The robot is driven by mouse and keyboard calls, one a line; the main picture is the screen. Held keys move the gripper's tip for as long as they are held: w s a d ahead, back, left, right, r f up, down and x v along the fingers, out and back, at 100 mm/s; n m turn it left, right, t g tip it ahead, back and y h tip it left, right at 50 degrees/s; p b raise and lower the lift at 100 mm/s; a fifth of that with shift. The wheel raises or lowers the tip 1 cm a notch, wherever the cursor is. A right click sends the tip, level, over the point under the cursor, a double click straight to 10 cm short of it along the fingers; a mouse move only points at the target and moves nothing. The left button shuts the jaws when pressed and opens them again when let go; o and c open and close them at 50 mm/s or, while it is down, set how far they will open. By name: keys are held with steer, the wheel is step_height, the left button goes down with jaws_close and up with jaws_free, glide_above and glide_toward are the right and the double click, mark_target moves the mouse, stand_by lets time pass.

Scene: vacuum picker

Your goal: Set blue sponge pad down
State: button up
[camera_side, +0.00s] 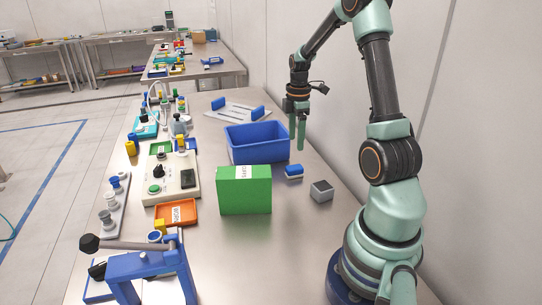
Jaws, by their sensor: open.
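The blue sponge pad (293,170) appears to be the small blue block with a pale lower layer on the steel table, right of the blue bin. My gripper (297,145) points down above and behind it, beside the bin's right edge. Its green fingers are apart, with nothing seen between them. The gripper and the pad are not touching.
A blue bin (230,143) stands left of my gripper. A green box (222,192) stands in front of it. A grey block (321,196) lies right of the box. An orange tray (190,213) and a control panel (150,188) are at left. Bare table lies around the grey block.

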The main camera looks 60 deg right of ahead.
steer(key=w+a+r+m+t+h, duration=0.1)
steer(key=w+a+r+m, duration=0.1)
steer(key=a+r, duration=0.45)
steer(key=w+a+r+m+t, duration=0.15)
steer(key=a+r, duration=0.25)
steer(key=a, duration=0.5)
steer(key=s+a+r+m+t, duration=0.1)
steer(key=s+a+m, duration=0.1)
steer(key=a, duration=0.5)
steer(key=s+a+r+m+t+y, duration=0.1)
steer(key=s+a+r+m+t, duration=0.1)
steer(key=a, duration=0.5)
steer(key=shift+s+m, duration=0.5)
steer(key=shift+m, duration=0.25)
steer(key=shift+d, duration=0.1)
